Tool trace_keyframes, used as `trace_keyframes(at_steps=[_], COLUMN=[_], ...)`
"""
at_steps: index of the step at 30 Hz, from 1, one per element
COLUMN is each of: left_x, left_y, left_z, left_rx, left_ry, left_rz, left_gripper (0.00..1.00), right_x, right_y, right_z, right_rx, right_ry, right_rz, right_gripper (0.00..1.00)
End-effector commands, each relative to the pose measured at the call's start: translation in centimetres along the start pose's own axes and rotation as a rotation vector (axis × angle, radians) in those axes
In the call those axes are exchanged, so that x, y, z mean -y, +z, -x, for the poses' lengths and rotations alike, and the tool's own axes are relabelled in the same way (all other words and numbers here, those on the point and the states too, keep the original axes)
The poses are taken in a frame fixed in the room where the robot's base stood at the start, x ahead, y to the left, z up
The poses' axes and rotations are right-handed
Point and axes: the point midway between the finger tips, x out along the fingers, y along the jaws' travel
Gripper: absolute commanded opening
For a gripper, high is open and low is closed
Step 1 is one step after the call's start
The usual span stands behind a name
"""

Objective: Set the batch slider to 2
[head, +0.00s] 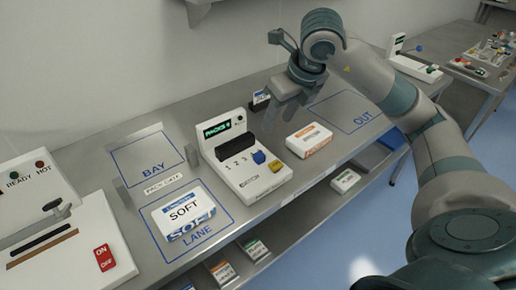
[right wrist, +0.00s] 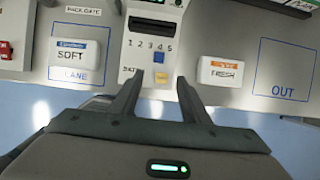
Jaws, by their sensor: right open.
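The batch slider is on a white machine (head: 243,172) with a dark display and a row of numbers. Its blue knob (head: 259,157) stands towards the right end of the row. In the right wrist view the blue knob (right wrist: 159,57) lies just below the number 4. My right gripper (head: 286,116) is open and empty, above and behind the machine in the head view. In the right wrist view its fingertips (right wrist: 160,79) are apart, either side of the yellow button in the picture. My left gripper is in neither view.
A yellow button (head: 276,172) is on the machine near the knob. A SOFT pack (head: 184,212) lies in the LANE area to the left. A FRESH pack (head: 309,139) lies to the right. The OUT area looks clear.

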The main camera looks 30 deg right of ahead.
Motion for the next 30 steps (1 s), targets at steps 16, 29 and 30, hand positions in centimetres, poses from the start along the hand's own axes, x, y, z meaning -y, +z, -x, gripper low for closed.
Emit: trace_keyframes(at_steps=[16, 29, 30], left_x=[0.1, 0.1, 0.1], left_y=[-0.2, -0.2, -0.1], left_z=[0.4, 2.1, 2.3], left_rx=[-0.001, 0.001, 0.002], left_ry=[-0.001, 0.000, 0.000], left_rz=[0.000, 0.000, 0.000], left_gripper=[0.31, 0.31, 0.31], right_x=[-0.2, -0.2, -0.2], right_y=[0.0, -0.1, -0.1], right_z=[-1.8, -8.6, -9.3], right_rx=[-0.004, -0.006, -0.006], right_ry=[0.005, 0.005, 0.006], right_rz=[0.002, 0.000, 0.000], right_gripper=[0.42, 0.42, 0.42])
